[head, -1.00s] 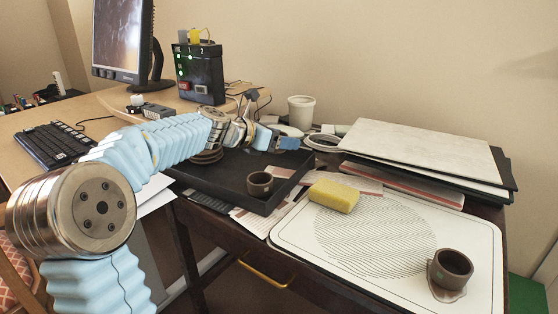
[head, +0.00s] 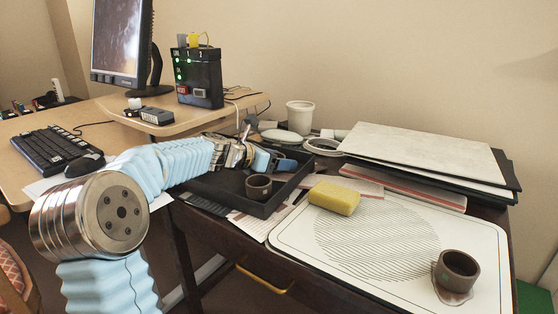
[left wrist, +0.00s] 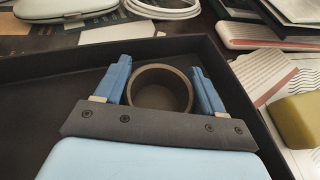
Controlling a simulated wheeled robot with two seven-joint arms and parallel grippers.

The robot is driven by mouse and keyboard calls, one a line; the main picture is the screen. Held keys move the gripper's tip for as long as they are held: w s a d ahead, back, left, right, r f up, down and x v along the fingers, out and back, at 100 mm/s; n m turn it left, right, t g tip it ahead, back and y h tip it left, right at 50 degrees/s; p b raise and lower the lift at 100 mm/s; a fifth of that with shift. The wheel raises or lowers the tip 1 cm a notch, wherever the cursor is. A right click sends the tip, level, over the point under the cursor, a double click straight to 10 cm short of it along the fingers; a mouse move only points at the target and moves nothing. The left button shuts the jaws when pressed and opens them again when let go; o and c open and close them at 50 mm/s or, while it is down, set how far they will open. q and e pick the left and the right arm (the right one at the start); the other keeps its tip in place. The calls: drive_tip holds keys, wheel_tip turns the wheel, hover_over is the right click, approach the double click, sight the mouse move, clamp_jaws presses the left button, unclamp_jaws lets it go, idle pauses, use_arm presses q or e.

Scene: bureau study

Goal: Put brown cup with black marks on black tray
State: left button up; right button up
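A small brown cup (head: 258,187) stands upright inside the black tray (head: 225,199), near its front right corner. A similar brown cup (head: 459,270) stands on the white board at the right; I cannot make out black marks on either. My left gripper (head: 274,162) is over the tray, just behind and above the cup there. In the left wrist view its blue fingers (left wrist: 161,82) are apart, one on each side of the tray cup (left wrist: 160,88), with narrow gaps. My right gripper is not in view.
A yellow sponge (head: 334,198) lies on the white patterned board (head: 300,236) right of the tray. Stacked flat panels (head: 425,150) fill the back right. A white cup (head: 300,117) stands behind the tray. A black box (head: 199,78) and monitor are at the left.

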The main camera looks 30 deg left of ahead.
use_arm(q)
drive_tip(key=shift+o, duration=0.2)
drive_tip(key=shift+r, duration=0.2)
drive_tip(key=shift+s+a+r, duration=0.1)
drive_tip(key=shift+s+r, duration=0.05)
drive_tip(key=shift+s, duration=0.05)
drive_tip(key=p+v, duration=0.1)
drive_tip(key=v, duration=1)
drive_tip(key=shift+s, duration=0.25)
drive_tip(key=shift+a, duration=0.1)
